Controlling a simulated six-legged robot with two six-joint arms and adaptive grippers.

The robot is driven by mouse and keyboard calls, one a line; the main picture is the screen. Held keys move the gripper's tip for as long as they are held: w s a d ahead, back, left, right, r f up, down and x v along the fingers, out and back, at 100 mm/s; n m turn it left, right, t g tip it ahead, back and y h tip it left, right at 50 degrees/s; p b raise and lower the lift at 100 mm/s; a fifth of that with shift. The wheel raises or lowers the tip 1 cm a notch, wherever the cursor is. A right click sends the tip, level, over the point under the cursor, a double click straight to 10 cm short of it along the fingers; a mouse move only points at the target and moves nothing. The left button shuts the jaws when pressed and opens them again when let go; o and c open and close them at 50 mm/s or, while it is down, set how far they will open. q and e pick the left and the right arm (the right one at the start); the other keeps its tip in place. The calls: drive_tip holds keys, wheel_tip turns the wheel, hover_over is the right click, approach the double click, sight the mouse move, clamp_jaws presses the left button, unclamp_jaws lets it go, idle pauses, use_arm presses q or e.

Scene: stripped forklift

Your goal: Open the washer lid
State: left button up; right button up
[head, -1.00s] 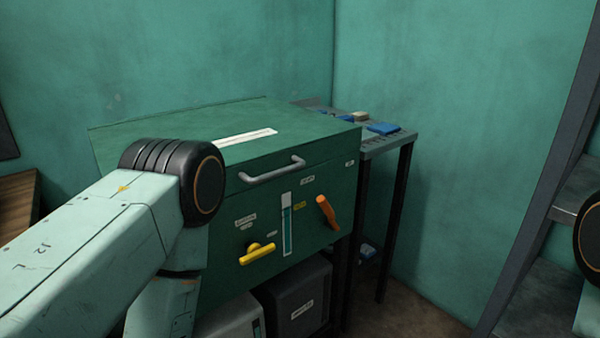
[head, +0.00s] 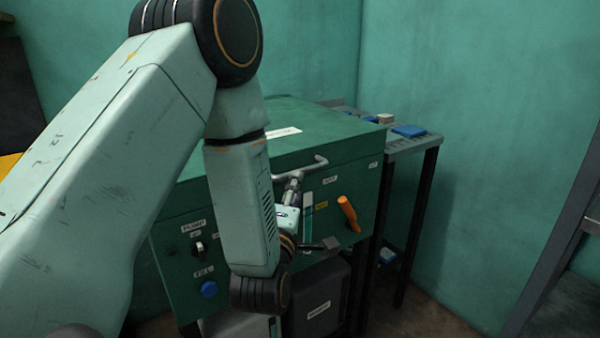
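The washer is a green box (head: 340,182) on a dark stand, with a flat green lid (head: 310,118) that is shut. A grey bar handle (head: 314,164) is on the front, just under the lid's front edge. My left arm reaches across the left of the washer and hides much of its lid and front. My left gripper (head: 314,210) is in front of the washer, with its fingers spread. One finger points up close to the handle; I cannot tell whether it touches. The other points right, low on the front panel. My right gripper is not in view.
An orange lever (head: 348,213) is on the front panel, right of the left gripper. A blue knob (head: 208,289) is at the lower left. A side table (head: 420,142) with small items, including a blue block (head: 409,131), stands to the right. Grey shelving is at the right edge.

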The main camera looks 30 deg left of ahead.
use_arm(q)
drive_tip(key=x, duration=0.7)
drive_tip(key=shift+w, duration=0.2)
drive_tip(key=shift+a, duration=0.1)
drive_tip(key=shift+c, duration=0.4)
clamp_jaws()
